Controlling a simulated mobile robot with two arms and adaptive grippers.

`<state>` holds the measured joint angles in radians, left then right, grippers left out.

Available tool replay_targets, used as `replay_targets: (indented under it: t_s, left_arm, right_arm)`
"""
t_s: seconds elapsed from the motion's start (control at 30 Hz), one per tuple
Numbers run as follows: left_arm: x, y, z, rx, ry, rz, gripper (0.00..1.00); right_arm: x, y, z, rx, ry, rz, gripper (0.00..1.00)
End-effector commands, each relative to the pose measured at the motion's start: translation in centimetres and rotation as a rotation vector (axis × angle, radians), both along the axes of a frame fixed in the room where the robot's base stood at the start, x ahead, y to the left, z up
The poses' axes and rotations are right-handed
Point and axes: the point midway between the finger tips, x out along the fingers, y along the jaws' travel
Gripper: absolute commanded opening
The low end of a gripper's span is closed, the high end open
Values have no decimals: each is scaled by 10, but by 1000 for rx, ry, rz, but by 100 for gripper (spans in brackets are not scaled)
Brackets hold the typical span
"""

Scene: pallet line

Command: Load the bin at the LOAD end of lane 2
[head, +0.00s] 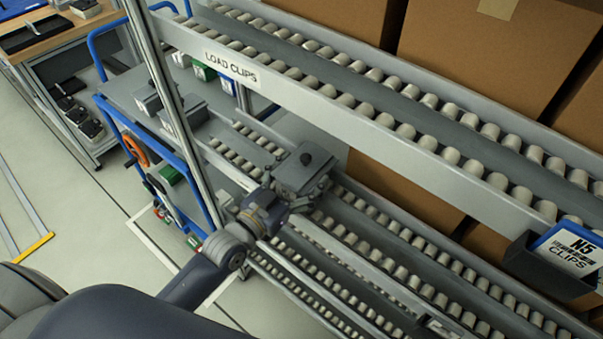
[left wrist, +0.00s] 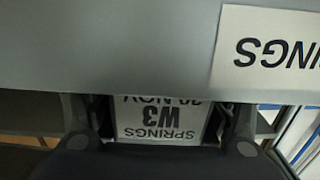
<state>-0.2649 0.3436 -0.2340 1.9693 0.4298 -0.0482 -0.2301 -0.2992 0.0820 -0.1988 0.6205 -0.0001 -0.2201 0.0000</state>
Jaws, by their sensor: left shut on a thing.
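My left gripper (head: 294,198) is shut on a grey bin (head: 305,168) with a dark round knob on top. It holds the bin at the middle roller lane (head: 375,226), below the upper lane's rail. Whether the bin touches the rollers I cannot tell. In the left wrist view the bin's card (left wrist: 160,120) shows upside down between the fingers and reads SPRINGS W3. A white rail label (left wrist: 268,50) ending in "INGS" is also upside down there. The upper lane's rail carries a LOAD CLIPS label (head: 231,69). My right gripper is not in view.
A blue-framed cart (head: 111,113) with grey bins (head: 184,113) stands left of the rack, close to my arm. A dark N5 CLIPS bin (head: 549,269) sits at the right. Large cardboard boxes (head: 478,55) stand behind the rack. A grey upright post (head: 160,75) is near the arm.

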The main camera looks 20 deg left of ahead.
Motion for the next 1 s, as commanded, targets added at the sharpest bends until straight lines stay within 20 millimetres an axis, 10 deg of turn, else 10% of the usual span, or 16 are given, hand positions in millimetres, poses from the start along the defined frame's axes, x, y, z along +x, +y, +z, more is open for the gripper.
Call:
replay_targets:
  t_s: [0.17, 0.2, 0.3, 1.0]
  left_arm:
    - [1, 0, 0, -1, -7, 1, 31]
    - [1, 0, 0, -1, -7, 1, 78]
    - [0, 0, 0, -1, -6, 1, 100]
    - [-24, 9, -5, 2, 5, 0, 100]
  right_arm:
    - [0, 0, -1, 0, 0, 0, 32]
    - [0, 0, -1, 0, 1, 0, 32]
    - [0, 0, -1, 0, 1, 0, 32]
    - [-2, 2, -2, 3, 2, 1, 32]
